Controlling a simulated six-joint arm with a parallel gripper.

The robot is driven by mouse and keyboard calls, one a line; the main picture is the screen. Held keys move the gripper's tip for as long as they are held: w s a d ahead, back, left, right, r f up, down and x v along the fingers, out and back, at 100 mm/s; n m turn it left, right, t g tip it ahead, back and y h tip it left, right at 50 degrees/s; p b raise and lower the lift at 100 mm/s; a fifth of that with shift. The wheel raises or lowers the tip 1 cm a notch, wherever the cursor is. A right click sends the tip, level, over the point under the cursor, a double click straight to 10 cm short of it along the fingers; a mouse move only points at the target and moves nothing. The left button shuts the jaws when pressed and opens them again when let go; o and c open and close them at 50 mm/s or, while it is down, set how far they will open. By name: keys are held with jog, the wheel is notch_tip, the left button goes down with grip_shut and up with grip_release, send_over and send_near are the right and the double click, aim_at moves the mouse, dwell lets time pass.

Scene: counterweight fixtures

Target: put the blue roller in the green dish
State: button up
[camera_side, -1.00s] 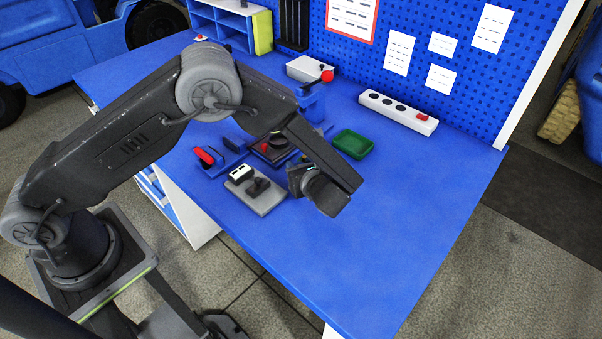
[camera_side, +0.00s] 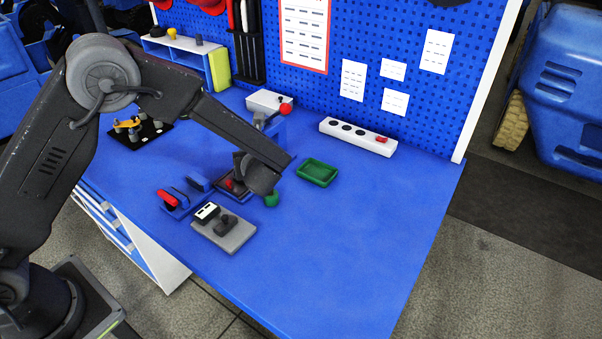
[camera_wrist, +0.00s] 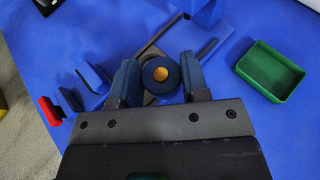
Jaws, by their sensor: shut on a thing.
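In the wrist view my gripper (camera_wrist: 159,63) has its two dark fingers shut on the blue roller (camera_wrist: 149,66), a round dark blue piece with a yellow-orange centre. The roller's end faces the wrist camera. In the side view my gripper (camera_side: 258,178) is over the fixtures at the left of the dish, and I cannot make out the roller there. The green dish (camera_side: 328,181) is a shallow rectangular tray on the blue bench, apparently empty. It also shows in the wrist view (camera_wrist: 243,72), right of my gripper and apart from it.
A grey block with a black knob (camera_side: 240,236) stands in front. A blue fixture with a red piece (camera_side: 168,200) is to the left. A small green round thing (camera_side: 270,201) shows below my gripper. A white power strip (camera_side: 340,131) lies behind the dish. The bench right of the dish is clear.

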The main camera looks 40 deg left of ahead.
jog(key=w+d+m+t+h, duration=0.2)
jog(key=w+d+m+h, duration=0.15)
jog(key=w, duration=0.35)
jog(key=w+d+m+t+h, duration=0.25)
jog(key=w+d, duration=0.25)
jog(key=w, duration=0.3)
send_over(317, 176)
jog(key=shift+m+g, duration=0.25)
jog(key=shift+m, duration=0.05)
notch_tip(317, 176, down, 5)
jog(key=shift+r, duration=0.15)
jog(key=shift+f, duration=2.3)
jog(key=o, duration=1)
jog(key=shift+f, duration=0.15)
jog(key=shift+o, duration=0.2)
